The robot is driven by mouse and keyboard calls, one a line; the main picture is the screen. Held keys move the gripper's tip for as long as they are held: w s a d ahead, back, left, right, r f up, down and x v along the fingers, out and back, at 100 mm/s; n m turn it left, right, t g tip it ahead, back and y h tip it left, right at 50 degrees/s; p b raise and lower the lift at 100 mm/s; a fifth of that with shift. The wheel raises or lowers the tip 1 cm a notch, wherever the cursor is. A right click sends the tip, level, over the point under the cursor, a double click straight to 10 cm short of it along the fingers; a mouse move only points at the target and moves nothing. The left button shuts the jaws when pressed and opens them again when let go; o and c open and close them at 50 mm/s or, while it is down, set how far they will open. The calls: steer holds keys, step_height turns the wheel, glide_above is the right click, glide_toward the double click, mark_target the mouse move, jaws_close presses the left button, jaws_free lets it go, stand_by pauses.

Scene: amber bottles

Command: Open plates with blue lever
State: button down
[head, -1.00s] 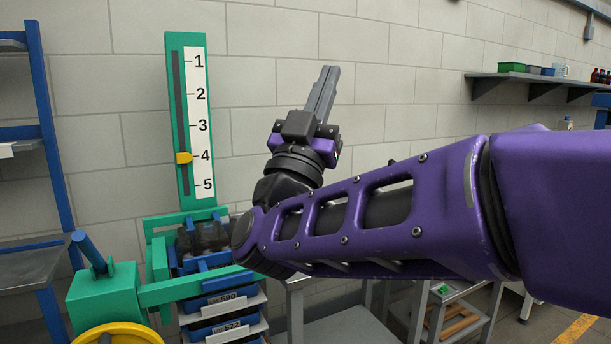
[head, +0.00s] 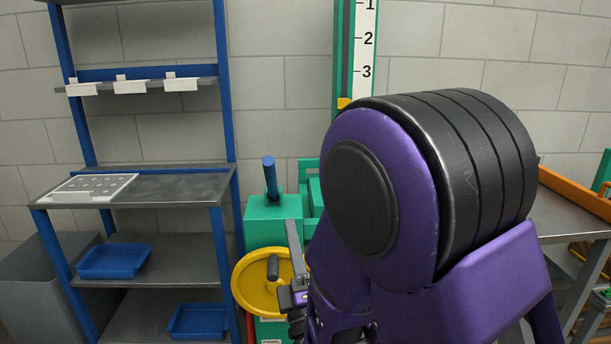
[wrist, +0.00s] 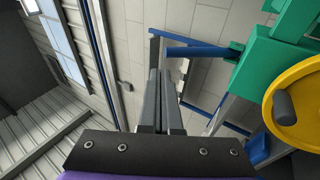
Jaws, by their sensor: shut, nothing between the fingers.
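The blue lever (head: 270,178) stands nearly upright on top of a green box (head: 274,212) in the head view, left of my arm. A yellow handwheel (head: 250,288) with a dark knob is on the front below it. My gripper (head: 292,226) is shut and empty, in front of the green box and beside the wheel, apart from the lever in the picture. In the wrist view, its closed fingers (wrist: 158,74) point away, with the yellow wheel (wrist: 298,108) and green body (wrist: 262,72) at the right. I cannot make out the plates; my arm hides much of the machine.
A blue-framed shelf rack (head: 228,100) stands at the left, with a white perforated plate (head: 92,188) and blue trays (head: 115,261). A green scale with numbers (head: 365,50) rises behind my arm. A grey table (head: 570,215) is at the right.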

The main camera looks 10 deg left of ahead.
steer(key=shift+s+a+f+n+g, duration=0.1)
steer(key=shift+a+f+n+g, duration=0.2)
steer(key=shift+a+f+n, duration=0.25)
steer(key=shift+f, duration=0.1)
steer(key=b, duration=0.1)
glide_toward(269, 165)
steer(key=x, duration=0.7)
steer(key=shift+f, duration=0.15)
